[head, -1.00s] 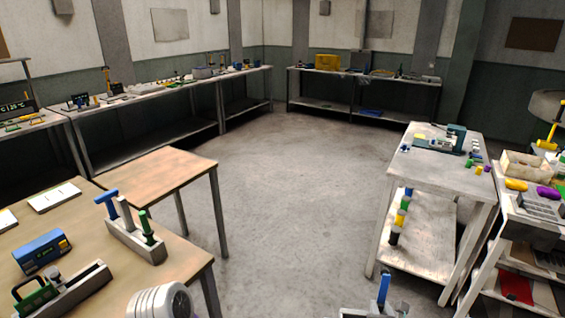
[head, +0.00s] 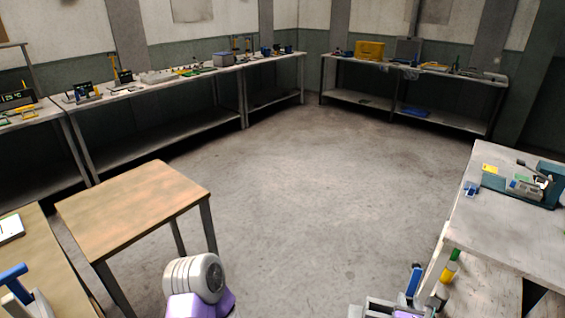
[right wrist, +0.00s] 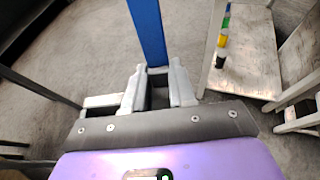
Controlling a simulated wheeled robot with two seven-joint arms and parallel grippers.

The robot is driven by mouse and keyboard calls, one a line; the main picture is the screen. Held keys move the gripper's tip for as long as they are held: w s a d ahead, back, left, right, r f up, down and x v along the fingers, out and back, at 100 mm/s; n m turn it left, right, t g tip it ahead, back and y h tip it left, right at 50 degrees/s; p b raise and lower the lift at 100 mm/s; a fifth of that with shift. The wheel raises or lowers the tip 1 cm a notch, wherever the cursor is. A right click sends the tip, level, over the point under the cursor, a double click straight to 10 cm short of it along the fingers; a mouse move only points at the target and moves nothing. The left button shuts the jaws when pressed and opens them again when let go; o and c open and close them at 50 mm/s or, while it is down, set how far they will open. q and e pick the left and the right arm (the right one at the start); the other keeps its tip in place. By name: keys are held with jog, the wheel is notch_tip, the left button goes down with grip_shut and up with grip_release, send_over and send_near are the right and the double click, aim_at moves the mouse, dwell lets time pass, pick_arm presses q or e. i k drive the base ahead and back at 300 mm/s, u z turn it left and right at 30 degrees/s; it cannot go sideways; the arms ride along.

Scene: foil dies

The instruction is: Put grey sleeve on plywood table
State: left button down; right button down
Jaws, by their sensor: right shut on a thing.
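The plywood table (head: 132,207) is the small, bare wooden table at left of the head view. My right gripper (head: 398,306) is at the bottom of the head view, left of the white bench. It is shut on a blue bar (head: 415,280). In the right wrist view the long blue bar (right wrist: 147,30) rises from between the grey fingers (right wrist: 158,88), above the floor. I cannot make out a grey sleeve; part of the held thing is hidden by the fingers. A rounded part of my left arm shows at the bottom, but not its gripper.
A wooden table (head: 58,268) with a blue-handled thing (head: 14,273) stands at the lower left, beside the plywood table. A white bench (head: 500,232) with a teal device stands at the right. Cluttered benches line the walls. Open floor (head: 310,190) lies in the middle.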

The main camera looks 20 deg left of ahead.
aim_at(141, 199)
jog(key=i, duration=2.85)
jog(key=u, duration=3.75)
